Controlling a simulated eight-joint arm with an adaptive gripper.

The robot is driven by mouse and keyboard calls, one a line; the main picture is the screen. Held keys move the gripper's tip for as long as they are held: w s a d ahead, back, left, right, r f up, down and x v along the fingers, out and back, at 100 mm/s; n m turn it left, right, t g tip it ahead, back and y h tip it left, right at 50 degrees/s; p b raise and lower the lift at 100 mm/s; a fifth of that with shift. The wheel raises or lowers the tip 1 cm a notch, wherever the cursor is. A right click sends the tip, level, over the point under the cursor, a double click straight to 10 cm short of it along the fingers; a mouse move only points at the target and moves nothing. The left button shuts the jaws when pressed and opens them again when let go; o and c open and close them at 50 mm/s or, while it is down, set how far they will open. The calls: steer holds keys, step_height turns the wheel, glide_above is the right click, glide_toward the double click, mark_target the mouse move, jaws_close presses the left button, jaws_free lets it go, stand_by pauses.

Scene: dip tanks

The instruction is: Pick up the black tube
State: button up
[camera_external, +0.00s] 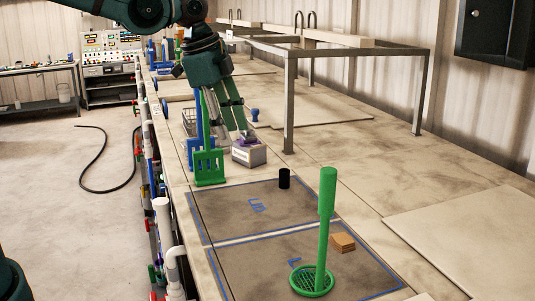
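A short black tube (284,178) stands upright on the grey mat, near the mat's far edge. My gripper (242,136) points downward behind and to the left of the tube, apart from it. Its fingertips are at the top of a small grey box (249,153) with a white label and something purple on it. Whether the fingers touch the box or hold anything is too small to tell.
A green slotted paddle (209,168) stands left of the box. A green-handled round strainer (327,195) and a small stack of brown blocks (342,242) are in front. A metal frame (289,105) stands behind on the right. Blue tape (197,218) outlines the mat areas.

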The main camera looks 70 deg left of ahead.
steer(key=w+a+f+m+g, duration=0.1)
steer(key=w+a+f+m, duration=0.1)
steer(key=w+a+f, duration=0.3)
steer(key=w+a+f+m+g, duration=0.1)
steer(key=w+a+m, duration=0.1)
steer(key=w, duration=0.5)
steer(key=m+g, duration=0.1)
steer(key=m, duration=0.2)
glide_above(284, 175)
step_height(284, 175, down, 9)
steer(key=shift+w+a+f, duration=0.25)
steer(key=shift+w+a, duration=0.3)
steer(key=shift+a, duration=0.2)
steer(key=shift+f, duration=1.25)
steer(key=shift+f, duration=0.1)
steer(key=shift+s+f, duration=0.15)
steer(key=shift+f, duration=2.35)
steer(key=shift+c, duration=0.3)
